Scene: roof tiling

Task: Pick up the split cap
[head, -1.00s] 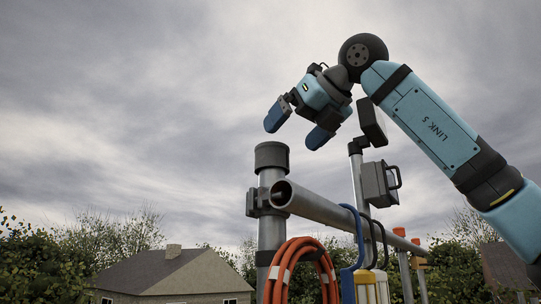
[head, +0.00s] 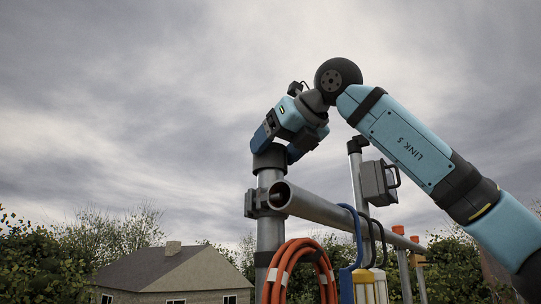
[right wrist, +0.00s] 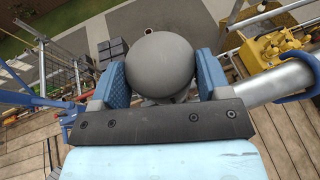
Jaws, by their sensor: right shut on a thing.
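The cap (head: 268,160) is dark grey and sits on the top of an upright metal scaffold post (head: 270,232). In the right wrist view the cap (right wrist: 160,66) shows its smooth round top; I cannot see a split from here. My right gripper (head: 279,147) is at the post top, its blue fingers on either side of the cap and shut on it. In the right wrist view the fingers of my right gripper (right wrist: 163,80) flank the cap left and right. My left gripper is not in view.
A horizontal tube (head: 330,213) is clamped beside the post just below the cap. An orange hose coil (head: 289,272) and tools on blue and black hooks hang under it. A grey box (head: 376,183) is on a second post. Wooden planks (right wrist: 285,135) lie below.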

